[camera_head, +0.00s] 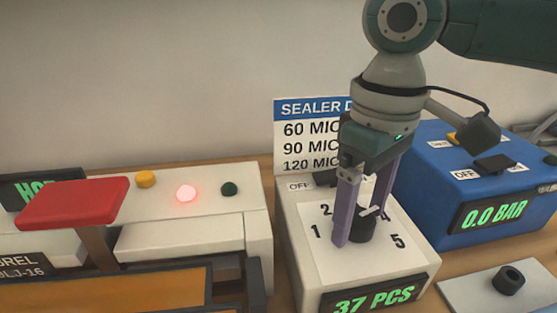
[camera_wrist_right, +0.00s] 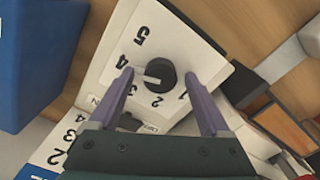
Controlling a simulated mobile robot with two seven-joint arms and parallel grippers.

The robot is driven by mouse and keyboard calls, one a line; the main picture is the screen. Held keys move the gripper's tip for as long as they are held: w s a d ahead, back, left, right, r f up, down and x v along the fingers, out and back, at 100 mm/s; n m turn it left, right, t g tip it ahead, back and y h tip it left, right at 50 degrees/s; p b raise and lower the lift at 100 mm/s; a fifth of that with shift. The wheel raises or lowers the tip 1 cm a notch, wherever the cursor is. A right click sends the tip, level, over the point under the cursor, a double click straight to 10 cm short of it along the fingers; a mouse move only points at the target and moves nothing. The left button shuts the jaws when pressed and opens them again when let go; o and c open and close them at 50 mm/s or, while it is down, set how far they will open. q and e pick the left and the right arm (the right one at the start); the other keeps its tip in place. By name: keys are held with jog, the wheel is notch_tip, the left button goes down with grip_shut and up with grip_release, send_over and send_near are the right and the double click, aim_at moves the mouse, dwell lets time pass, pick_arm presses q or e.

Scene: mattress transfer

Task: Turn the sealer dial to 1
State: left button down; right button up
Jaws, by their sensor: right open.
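The sealer dial is a black round knob (camera_head: 362,229) with a white pointer, on the white top of the sealer box (camera_head: 310,256). In the right wrist view the dial (camera_wrist_right: 166,72) has its pointer directed left, roughly between 3 and 4. The numeral 1 (camera_head: 314,232) is printed at the left of the dial. My right gripper (camera_head: 359,226) is open, its two purple fingers pointing down on either side of the knob. In the right wrist view the gripper (camera_wrist_right: 159,75) straddles the knob, with visible gaps. My left gripper is out of view.
A blue box (camera_head: 425,178) reading 0.0 BAR stands right of the sealer. A red-handled press (camera_head: 75,203) and a white panel with a lit red light (camera_head: 187,193) stand left. A sealer sign (camera_head: 300,128) is behind. A grey plate with a black knob (camera_head: 508,280) lies front right.

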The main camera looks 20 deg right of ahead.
jog(key=shift+c, duration=0.3)
grip_shut()
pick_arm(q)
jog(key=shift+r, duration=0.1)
